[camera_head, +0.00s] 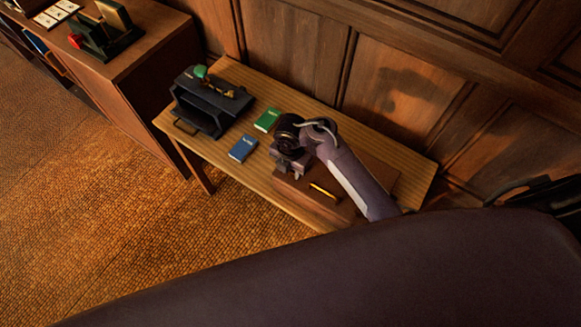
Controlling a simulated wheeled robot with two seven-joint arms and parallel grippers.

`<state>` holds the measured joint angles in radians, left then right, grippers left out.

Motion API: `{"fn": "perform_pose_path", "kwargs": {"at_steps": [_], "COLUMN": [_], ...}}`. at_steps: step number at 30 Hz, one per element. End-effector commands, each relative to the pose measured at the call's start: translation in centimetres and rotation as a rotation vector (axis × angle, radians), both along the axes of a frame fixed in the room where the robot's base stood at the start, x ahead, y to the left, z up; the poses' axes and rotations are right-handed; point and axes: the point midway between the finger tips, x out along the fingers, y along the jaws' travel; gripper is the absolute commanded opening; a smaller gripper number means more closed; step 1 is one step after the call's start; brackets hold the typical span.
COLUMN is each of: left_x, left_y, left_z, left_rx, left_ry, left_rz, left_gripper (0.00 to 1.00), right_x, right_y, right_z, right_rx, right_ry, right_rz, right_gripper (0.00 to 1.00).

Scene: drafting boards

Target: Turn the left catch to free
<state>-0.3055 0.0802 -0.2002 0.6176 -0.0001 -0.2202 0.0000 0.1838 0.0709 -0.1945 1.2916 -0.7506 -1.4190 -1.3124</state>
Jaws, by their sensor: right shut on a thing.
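A brown flat box (378,178) lies on the right part of the wooden table, with a yellow strip (323,190) on its front part. My right gripper (290,166) reaches in from the right and points down at the box's left end. Its fingers are shut on a small part there, which looks like the left catch. The fingers and wrist hide most of that part, so its angle cannot be told. A second catch cannot be made out. My left gripper is not in view.
The wooden table (232,170) also bears a blue book (243,148), a green book (267,120) and a dark tray stand (205,105) left of my gripper. A panelled wall (300,45) stands close behind. A brown cabinet (150,70) stands at upper left.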

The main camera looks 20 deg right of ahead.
Motion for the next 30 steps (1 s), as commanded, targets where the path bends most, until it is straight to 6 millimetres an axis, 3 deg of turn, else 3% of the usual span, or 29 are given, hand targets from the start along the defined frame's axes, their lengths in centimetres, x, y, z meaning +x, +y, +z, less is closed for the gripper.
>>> {"fn": "perform_pose_path", "kwargs": {"at_steps": [14, 30], "left_x": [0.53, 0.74], "left_y": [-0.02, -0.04], "left_z": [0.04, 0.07], "left_rx": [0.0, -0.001], "left_ry": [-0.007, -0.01], "left_rz": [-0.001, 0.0], "left_gripper": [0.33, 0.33], "right_x": [-0.01, 0.04], "right_y": [0.04, 0.12], "right_z": [0.01, 0.06], "right_rx": [0.001, 0.003], "right_ry": [0.0, -0.001], "right_rz": [-0.126, -0.613], "right_gripper": [0.12, 0.12]}}
